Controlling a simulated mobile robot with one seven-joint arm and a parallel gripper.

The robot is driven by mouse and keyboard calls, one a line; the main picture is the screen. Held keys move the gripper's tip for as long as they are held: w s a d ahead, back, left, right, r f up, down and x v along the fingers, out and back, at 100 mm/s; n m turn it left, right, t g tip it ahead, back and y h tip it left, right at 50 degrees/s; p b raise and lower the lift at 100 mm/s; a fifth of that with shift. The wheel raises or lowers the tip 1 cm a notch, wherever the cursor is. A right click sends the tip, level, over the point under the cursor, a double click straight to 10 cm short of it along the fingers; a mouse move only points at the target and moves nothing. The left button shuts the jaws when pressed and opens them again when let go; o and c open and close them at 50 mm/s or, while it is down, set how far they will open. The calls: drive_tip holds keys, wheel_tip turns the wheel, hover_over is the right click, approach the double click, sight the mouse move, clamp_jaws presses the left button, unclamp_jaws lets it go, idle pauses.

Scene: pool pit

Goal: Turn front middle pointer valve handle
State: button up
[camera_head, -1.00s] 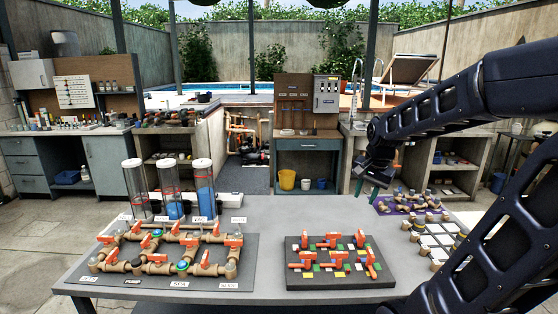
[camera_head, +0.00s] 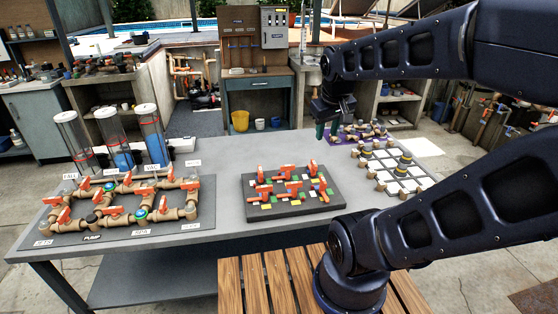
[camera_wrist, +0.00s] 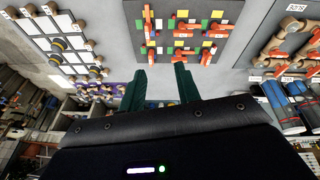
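The valve board (camera_head: 250,211) is a dark plate on the table with two rows of red pointer handles and coloured squares. The front middle handle (camera_head: 294,189) is red and stands between the two other front handles. The board also shows at the top of the wrist view (camera_wrist: 164,29). My gripper (camera_head: 327,131) is in the air behind and right of the board, apart from the handles. In the wrist view its two dark green fingers (camera_wrist: 160,72) are spread with nothing between them.
A pipe board (camera_head: 110,234) with red-handled valves and clear columns (camera_head: 152,134) stands left on the table. A grid board (camera_head: 395,168) with brown knobs lies right, with a purple mat (camera_head: 345,139) behind it. Bare grey tabletop (camera_head: 228,172) separates the boards. A wooden slatted surface (camera_head: 262,285) is in front.

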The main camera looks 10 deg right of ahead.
drive_tip(key=w+a+f+n+g+h, duration=0.2)
drive_tip(key=w+a+f+n+g, duration=0.1)
drive_tip(key=w+a+f+n, duration=0.35)
drive_tip(key=n+h, duration=0.2)
drive_tip(key=n, duration=0.7)
approach(293, 183)
drive_tip(key=shift+g, duration=0.3)
drive_tip(key=x, duration=0.9)
drive_tip(key=shift+w+d+r, duration=0.1)
drive_tip(key=shift+w+d, duration=0.1)
drive_tip(key=shift+w, duration=0.2)
clamp_jaws()
